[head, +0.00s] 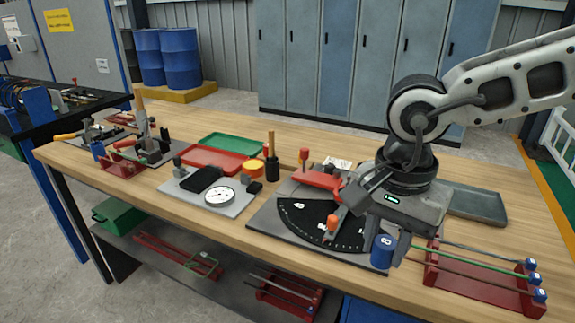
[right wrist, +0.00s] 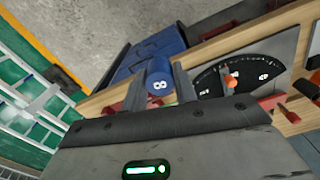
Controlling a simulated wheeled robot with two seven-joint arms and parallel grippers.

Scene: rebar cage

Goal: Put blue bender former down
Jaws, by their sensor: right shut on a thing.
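The blue bender former (head: 383,251) is a short blue cylinder marked 8. My right gripper (head: 382,236) is shut on it, over the front right corner of the grey bender plate (head: 268,228). In the right wrist view the former (right wrist: 158,77) sits between the two fingers of the gripper (right wrist: 159,84), its numbered top showing. I cannot tell whether its underside touches anything. The bender has a black angle dial (head: 310,226), a red arm (head: 318,179) and an orange-topped lever (head: 331,224). My left gripper is not in view.
A red rack (head: 436,275) with rods and blue-capped ends stands right of the bender. A grey tray (head: 474,203) lies behind my right gripper. A dial gauge (head: 219,196), a red tray (head: 212,158) and a green tray (head: 235,144) are to the left.

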